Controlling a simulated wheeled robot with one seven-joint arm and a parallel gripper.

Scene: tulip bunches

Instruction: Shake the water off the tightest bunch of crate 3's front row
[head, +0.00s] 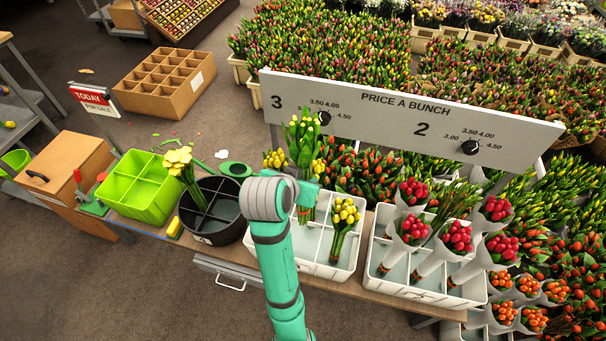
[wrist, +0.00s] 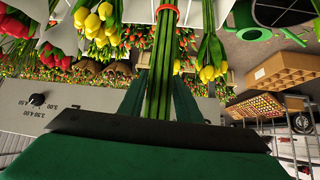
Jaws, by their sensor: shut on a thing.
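My gripper (head: 308,192) is shut on a tall bunch of mostly green, tight tulip buds (head: 302,135). It holds the bunch upright over the white crate (head: 310,267) under the sign's 3. In the wrist view, the bunch's green stems (wrist: 161,70) run between my fingers (wrist: 160,98), with an orange-red band on them. A yellow bunch (head: 345,213) stands in the crate's front right compartment. Another yellow bunch (head: 276,160) shows at its back left. My arm hides the crate's front left part. I cannot tell whether the held stems clear the crate floor.
A dark divided bucket (head: 239,226) stands left of the crate. The price board (head: 400,108) spans behind. Crate 2 (head: 425,296) with wrapped red bunches is right.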

